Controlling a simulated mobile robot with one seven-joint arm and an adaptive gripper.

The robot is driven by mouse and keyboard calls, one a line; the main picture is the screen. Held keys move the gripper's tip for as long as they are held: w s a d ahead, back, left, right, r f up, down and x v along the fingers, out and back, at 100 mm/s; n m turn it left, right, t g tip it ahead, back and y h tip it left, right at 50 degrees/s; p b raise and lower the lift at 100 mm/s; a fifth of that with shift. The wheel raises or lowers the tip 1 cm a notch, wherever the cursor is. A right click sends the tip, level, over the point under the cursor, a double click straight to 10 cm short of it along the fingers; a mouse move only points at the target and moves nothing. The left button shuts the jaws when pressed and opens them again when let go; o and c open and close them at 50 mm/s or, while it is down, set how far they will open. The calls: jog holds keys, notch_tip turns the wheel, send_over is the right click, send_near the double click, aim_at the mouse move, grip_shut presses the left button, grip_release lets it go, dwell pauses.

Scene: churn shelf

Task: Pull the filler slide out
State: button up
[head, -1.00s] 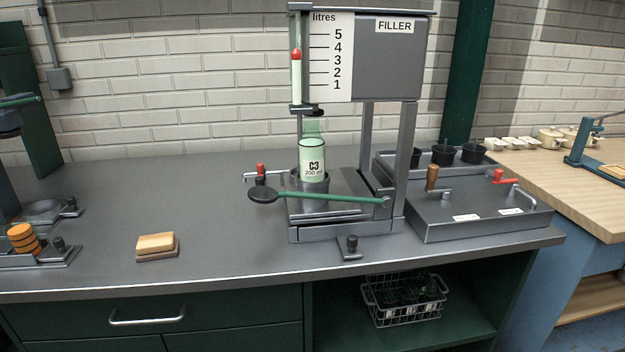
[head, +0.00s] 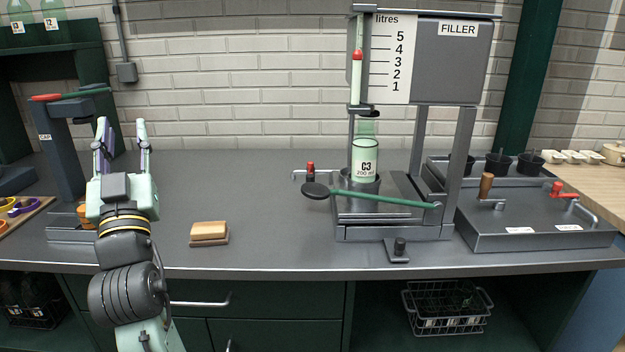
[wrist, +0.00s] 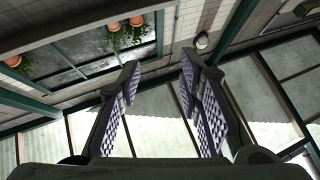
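The filler (head: 420,60) stands on the bench right of centre. Its slide (head: 385,205) lies at its base, with a small bracket and dark knob (head: 398,247) at the front. A clear bottle marked C3 (head: 365,158) stands upright in a holder on the slide, under the spout. A green lever with a dark round pad (head: 315,190) crosses in front of the bottle. My gripper (head: 122,135) is at the left, pointing up, well away from the filler. Its fingers are apart and empty, as the wrist view also shows (wrist: 157,85).
A wooden block (head: 209,231) lies on the bench between my arm and the filler. A capping stand (head: 62,150) is behind my arm. A grey tray unit with a red tap (head: 540,220) stands right of the filler. The bench front before the knob is clear.

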jog(key=w+d+f+m+g+h, duration=0.1)
jog(key=w+d+f+m+h, duration=0.1)
jog(key=w+d+f+h, duration=0.1)
jog(key=w+d+f+m+h, duration=0.2)
jog(key=w+d+f+h, duration=0.1)
jog(key=w+d+h, duration=0.1)
jog(key=w+d+f+m+g+h, duration=0.1)
jog(key=w+d+f+h, duration=0.2)
jog(key=w+d, duration=0.1)
jog(key=shift+w+d+f+m+g+h, duration=0.3)
jog(key=shift+w+d+f+m+h, duration=0.1)
jog(key=shift+d, duration=0.15)
jog(key=m+g+h, duration=0.4)
jog(key=g+h, duration=0.1)
jog(key=h, duration=0.1)
send_near(308, 177)
jog(key=shift+w+d, duration=0.15)
jog(key=shift+w, duration=0.05)
jog(key=shift+w+d, duration=0.2)
jog(key=p+x, duration=0.3)
jog(key=x, duration=0.7)
jog(key=shift+w, duration=0.1)
jog(key=shift+a, duration=0.1)
grip_shut()
